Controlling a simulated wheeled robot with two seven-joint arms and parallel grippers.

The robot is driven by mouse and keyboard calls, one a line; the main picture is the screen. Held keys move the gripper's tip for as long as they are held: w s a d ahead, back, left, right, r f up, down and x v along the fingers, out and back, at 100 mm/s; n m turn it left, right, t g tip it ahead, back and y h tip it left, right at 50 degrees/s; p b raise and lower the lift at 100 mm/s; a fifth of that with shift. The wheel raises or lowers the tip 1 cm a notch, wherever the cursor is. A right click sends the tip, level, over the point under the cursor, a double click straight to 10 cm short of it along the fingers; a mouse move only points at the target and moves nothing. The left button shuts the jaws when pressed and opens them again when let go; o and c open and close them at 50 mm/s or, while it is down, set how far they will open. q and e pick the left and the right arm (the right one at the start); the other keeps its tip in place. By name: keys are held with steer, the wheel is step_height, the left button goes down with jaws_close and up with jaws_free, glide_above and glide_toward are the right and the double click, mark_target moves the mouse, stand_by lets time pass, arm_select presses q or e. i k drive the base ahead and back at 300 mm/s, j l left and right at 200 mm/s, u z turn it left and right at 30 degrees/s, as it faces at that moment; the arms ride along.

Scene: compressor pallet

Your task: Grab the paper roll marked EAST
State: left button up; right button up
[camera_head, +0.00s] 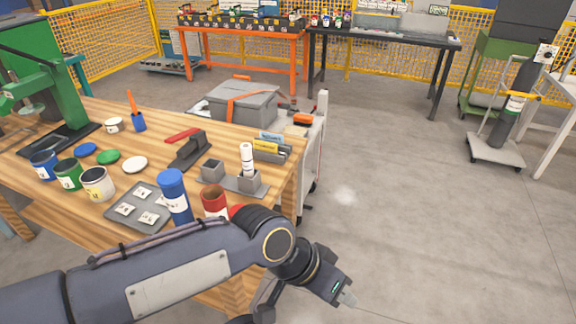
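A white paper roll (247,156) stands upright in a small grey square holder (248,182) near the right edge of the wooden workbench (120,224). Small dark marks show on the roll, but I cannot read EAST on it. My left arm crosses the front of the view from the left. My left gripper (346,298) is beyond the bench's right edge, over the floor, apart from the roll. Its fingers are small and seen edge-on, so its opening is unclear. My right gripper is not in view.
A blue cylinder (174,196) and a red cylinder (215,201) stand between my arm and the roll. An empty grey holder (212,171) is left of the roll. A grey toolbox (243,103) is behind.

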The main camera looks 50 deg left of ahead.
mark_target(246, 149)
steer(key=i+l+u, duration=0.15)
steer(key=i+u, duration=0.25)
steer(key=i+l+u, duration=0.35)
steer(key=i, duration=0.25)
steer(key=i+u, duration=0.2)
steer(key=u, duration=0.25)
steer(key=i+u, duration=0.2)
steer(key=u, duration=0.25)
steer(key=i+u, duration=0.2)
steer(key=u, duration=0.25)
steer(key=i+l+u, duration=0.15)
steer(key=u, duration=0.3)
steer(key=i+l+u, duration=0.1)
steer(key=u, duration=0.35)
steer(key=i+l+u, duration=0.15)
steer(key=u, duration=0.3)
steer(key=i+l+u, duration=0.2)
steer(key=u, duration=0.2)
steer(key=i+l+u, duration=0.1)
steer(key=l+u, duration=0.2)
steer(key=u, duration=0.15)
steer(key=l+u, duration=0.3)
steer(key=u, duration=0.15)
steer(key=i+l+u, duration=0.1)
steer(key=l+u, duration=0.3)
steer(key=j, duration=0.05)
